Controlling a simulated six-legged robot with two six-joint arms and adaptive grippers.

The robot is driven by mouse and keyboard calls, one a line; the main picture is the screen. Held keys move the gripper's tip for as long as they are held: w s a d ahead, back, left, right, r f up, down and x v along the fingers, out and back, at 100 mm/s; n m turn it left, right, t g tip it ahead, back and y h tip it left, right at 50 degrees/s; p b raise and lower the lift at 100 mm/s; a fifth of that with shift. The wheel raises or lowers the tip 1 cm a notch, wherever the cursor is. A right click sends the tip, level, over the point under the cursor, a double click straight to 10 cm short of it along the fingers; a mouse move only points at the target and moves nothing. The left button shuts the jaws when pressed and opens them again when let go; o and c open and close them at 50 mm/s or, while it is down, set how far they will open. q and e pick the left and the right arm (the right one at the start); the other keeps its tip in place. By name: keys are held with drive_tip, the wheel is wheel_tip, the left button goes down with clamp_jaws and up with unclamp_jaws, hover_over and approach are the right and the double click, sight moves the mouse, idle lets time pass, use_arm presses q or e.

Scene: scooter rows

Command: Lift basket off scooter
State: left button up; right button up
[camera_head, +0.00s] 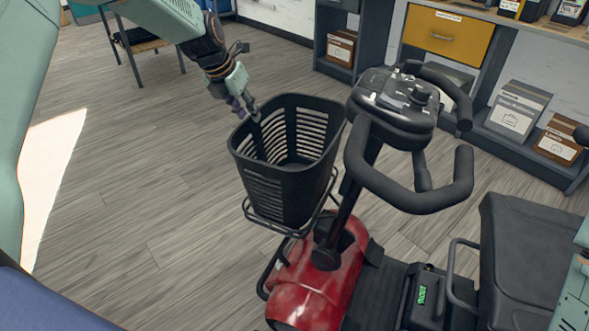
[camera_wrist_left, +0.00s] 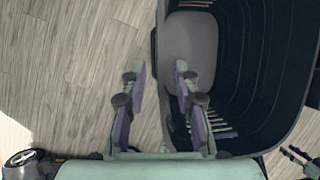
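The black slatted basket (camera_head: 290,180) stands upright and empty on the wire rack (camera_head: 272,226) at the front of the red scooter (camera_head: 312,285). My left gripper (camera_head: 246,107) is at the basket's far left rim, reaching down from above. In the left wrist view the gripper (camera_wrist_left: 158,72) has its two fingers apart. One finger is over the floor side and the other over the inside of the basket (camera_wrist_left: 255,75), with the rim between them. I cannot tell whether the fingers touch the wall.
The scooter's tiller with black looped handlebars (camera_head: 412,195) stands close to the basket's right. The black seat (camera_head: 530,255) is at lower right. Shelves with an orange drawer (camera_head: 440,34) and boxes stand behind. The floor (camera_head: 140,190) left of the basket is clear.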

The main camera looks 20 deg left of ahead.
sight(259, 131)
use_arm(q)
drive_tip(key=b+x, duration=0.2)
drive_tip(key=x, duration=0.1)
drive_tip(key=b+x, duration=0.2)
drive_tip(key=x, duration=0.1)
drive_tip(key=shift+w+d+f, duration=0.2)
drive_tip(key=shift+w+d, duration=0.1)
drive_tip(key=shift+w, duration=0.05)
drive_tip(key=shift+w+f, duration=0.1)
drive_tip(key=shift+f, duration=0.1)
drive_tip(key=shift+r, duration=0.1)
drive_tip(key=shift+f+p, duration=0.3)
drive_tip(key=shift+p, duration=0.45)
drive_tip(key=shift+c, duration=0.2)
clamp_jaws()
idle(0.4)
